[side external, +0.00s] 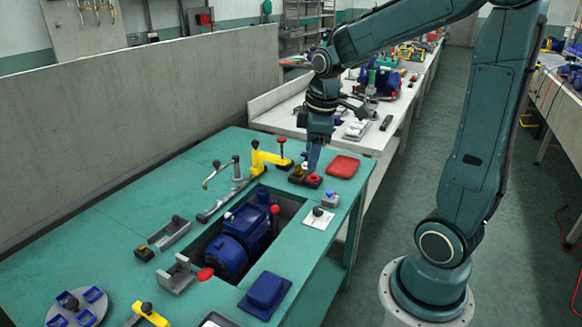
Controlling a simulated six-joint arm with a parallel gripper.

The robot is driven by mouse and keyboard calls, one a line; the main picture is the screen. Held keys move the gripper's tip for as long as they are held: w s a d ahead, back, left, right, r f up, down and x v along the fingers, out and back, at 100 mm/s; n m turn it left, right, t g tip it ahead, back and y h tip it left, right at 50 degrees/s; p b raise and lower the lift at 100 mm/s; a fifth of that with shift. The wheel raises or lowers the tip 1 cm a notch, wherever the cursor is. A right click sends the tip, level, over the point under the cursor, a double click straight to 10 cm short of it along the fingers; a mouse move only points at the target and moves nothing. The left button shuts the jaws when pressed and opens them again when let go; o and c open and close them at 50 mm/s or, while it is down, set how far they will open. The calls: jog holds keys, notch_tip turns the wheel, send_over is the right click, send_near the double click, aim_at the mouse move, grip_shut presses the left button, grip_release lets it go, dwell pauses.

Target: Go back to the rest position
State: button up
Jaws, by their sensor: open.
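My gripper (312,158) points down above the far right part of the green bench (110,215). It hangs close over a small dark block (297,174) with a brass-coloured top and a red knob (313,179). From this view I cannot tell whether the fingertips touch either one. The fingers are small here and partly merge with the things behind them. I see nothing clearly held between them.
A blue pump (235,240) sits in a recess of the bench. Yellow clamps (262,160) stand near it. A red pad (343,166) lies right of my gripper, a blue block (265,294) at the front. A grey wall (150,110) bounds the left. Air above the bench is clear.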

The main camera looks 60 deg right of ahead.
jog(key=s+a+r+m+t, duration=0.3)
jog(key=s+a+r+m, duration=0.2)
jog(key=s+a, duration=0.7)
jog(key=shift+s+r+m+t+y, duration=0.2)
jog(key=shift+r+m+t+y, duration=0.15)
jog(key=shift+r, duration=0.2)
